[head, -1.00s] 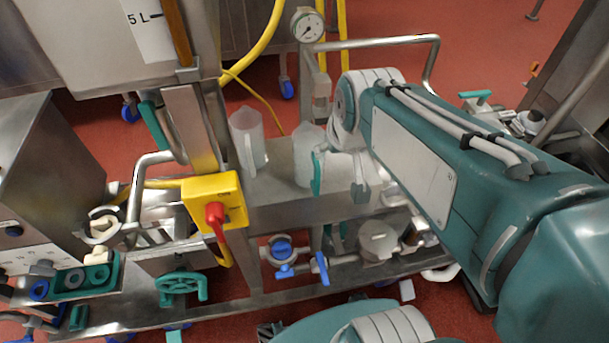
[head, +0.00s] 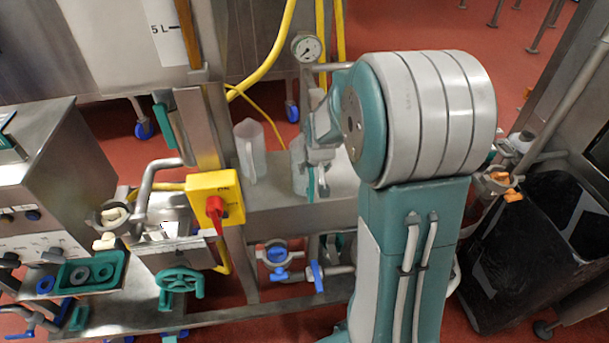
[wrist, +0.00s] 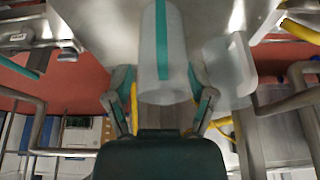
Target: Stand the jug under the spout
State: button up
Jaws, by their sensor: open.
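My gripper (head: 318,178) is open at a steel shelf, beside a pale translucent jug (head: 298,160) that it partly hides. In the wrist view, the two fingers of my gripper (wrist: 158,80) stand apart on either side of this jug (wrist: 176,30), which has a teal stripe down it. Whether the fingers touch it I cannot tell. A second translucent jug (head: 250,155) with a side handle stands upright to the left on the same shelf; it also shows at the right in the wrist view (wrist: 232,72). A bent steel pipe (head: 145,190) is at the left; I cannot tell whether it is the spout.
A yellow box with a red switch (head: 215,198) stands on a post before the shelf (head: 285,205). A pressure gauge (head: 306,46) and yellow hoses rise behind. A teal handwheel (head: 180,283) is lower left, a black bin (head: 530,250) at right.

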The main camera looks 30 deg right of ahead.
aim_at(311, 174)
jog(key=x, duration=0.6)
jog(key=shift+w+a+f, duration=0.1)
jog(key=shift+w+f, duration=0.15)
jog(key=shift+w, duration=0.05)
grip_shut()
